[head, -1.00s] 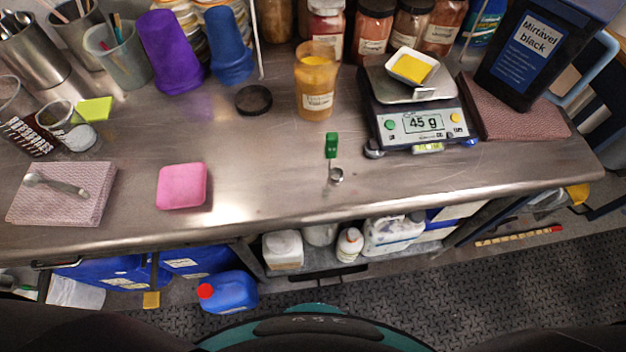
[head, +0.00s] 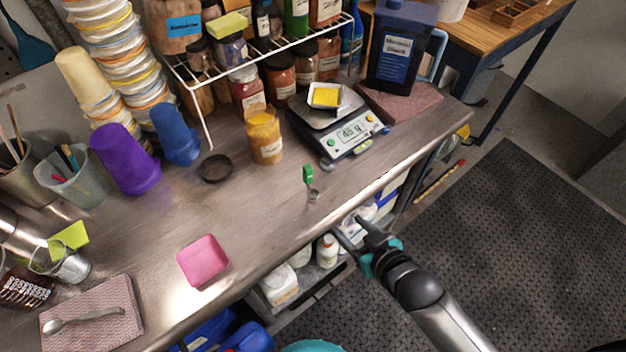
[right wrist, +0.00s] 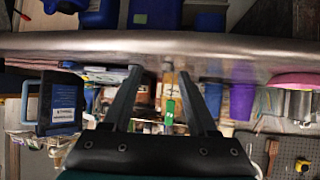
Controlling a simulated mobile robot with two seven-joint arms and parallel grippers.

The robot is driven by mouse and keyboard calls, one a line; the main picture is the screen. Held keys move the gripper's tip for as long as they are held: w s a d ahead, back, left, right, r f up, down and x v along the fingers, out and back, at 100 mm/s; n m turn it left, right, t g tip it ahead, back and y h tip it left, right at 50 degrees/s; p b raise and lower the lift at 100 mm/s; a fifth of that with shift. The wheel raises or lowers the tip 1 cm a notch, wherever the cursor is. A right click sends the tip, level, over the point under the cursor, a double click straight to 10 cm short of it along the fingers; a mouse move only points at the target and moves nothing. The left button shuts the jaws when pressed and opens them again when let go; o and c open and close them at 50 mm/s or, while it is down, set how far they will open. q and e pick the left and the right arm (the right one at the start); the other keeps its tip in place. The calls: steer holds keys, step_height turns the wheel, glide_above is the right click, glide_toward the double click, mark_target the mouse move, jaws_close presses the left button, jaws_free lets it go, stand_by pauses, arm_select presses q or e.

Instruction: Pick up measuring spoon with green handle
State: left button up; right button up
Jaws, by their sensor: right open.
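The measuring spoon with the green handle (head: 308,175) lies on the steel worktop near its front edge. Its small metal bowl points toward the edge. My right gripper (head: 348,228) is open and empty, in front of the worktop edge, just below and right of the spoon in the head view. My left gripper is not in view.
A scale (head: 340,128) with a yellow-filled dish stands right of the spoon. An amber jar (head: 264,137) and a dark lid (head: 215,168) are behind it. Worktop around the spoon is clear.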

steer(key=n+t+y+p, duration=0.1)
steer(key=y+p, duration=0.1)
glide_toward(310, 171)
steer(key=s, duration=0.2)
steer(key=b+x, duration=0.1)
steer(key=x, duration=0.9)
steer(key=shift+w+r, duration=0.15)
steer(key=shift+w, duration=0.1)
steer(key=x, duration=0.4)
steer(key=shift+w+d+r, duration=0.15)
steer(key=shift+w+d, duration=0.1)
steer(key=shift+d, duration=0.1)
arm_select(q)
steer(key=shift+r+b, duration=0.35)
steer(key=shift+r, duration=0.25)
arm_select(e)
steer(key=shift+w+a+f, duration=0.25)
steer(key=shift+w+a, duration=0.1)
steer(key=shift+w, duration=0.2)
steer(key=shift+c, duration=0.4)
jaws_close()
